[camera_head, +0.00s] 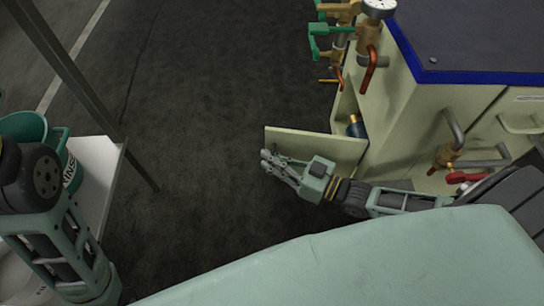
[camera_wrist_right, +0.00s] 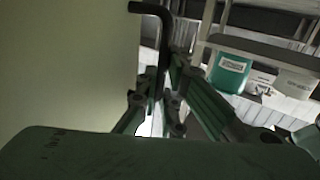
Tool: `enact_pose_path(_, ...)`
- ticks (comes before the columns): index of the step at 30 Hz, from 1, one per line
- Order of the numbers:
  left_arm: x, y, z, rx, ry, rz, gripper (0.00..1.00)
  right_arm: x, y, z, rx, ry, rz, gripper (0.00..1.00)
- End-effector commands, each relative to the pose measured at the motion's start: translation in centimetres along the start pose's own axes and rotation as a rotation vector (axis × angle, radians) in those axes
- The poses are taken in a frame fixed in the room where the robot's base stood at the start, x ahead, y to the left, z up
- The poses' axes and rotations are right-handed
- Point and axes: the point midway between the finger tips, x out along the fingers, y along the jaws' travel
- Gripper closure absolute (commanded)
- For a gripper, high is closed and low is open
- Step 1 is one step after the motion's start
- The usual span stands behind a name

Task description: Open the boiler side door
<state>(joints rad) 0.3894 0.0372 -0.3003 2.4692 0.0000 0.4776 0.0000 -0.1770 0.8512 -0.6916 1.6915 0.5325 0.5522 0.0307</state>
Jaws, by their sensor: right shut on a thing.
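The boiler (camera_head: 400,110) is a cream cabinet with a dark top and blue edge at the right of the head view. Its side door (camera_head: 318,143) is a cream panel that stands swung out from the cabinet, with the opening behind it partly showing. My right gripper (camera_head: 270,163) is at the door's free end, on its near face. In the right wrist view the door (camera_wrist_right: 65,65) fills the left side, and the right gripper (camera_wrist_right: 162,95) is shut on a dark bent door handle (camera_wrist_right: 150,9). My left arm shows at the left, but its gripper is out of view.
Valves and pipes with red levers (camera_head: 370,68) and green handles (camera_head: 325,30) stick out from the boiler. A light table (camera_head: 95,165) with a green bucket (camera_head: 25,128) stands at the left. The dark floor between is clear.

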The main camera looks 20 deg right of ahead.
Motion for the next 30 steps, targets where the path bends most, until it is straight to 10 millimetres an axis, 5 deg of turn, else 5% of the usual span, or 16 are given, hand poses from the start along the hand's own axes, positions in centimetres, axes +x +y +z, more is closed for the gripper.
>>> enact_pose_path(2, 0.0, 0.0, 0.0, 0.0, 0.001, -0.001, 1.0, 0.0, 0.1, -0.1, -0.001, 0.002, 0.002, 1.0)
enact_pose_path(3, 0.1, 0.0, 0.0, 0.0, 0.001, -0.001, 1.0, 0.0, 0.1, -0.1, -0.001, 0.002, 0.002, 0.91)
enact_pose_path(6, 0.1, 0.0, 0.0, -0.001, 0.002, -0.003, 1.0, 0.0, 0.1, -0.1, -0.001, 0.001, 0.002, 0.85)
enact_pose_path(17, 0.3, -0.2, -0.2, -0.001, 0.009, -0.01, 1.0, -0.6, 0.1, 0.1, 0.0, -0.001, 0.001, 0.85)
enact_pose_path(30, 0.2, -0.1, -0.2, -0.001, 0.006, -0.007, 1.0, -9.2, 0.0, 0.1, 0.001, -0.005, 0.001, 0.85)
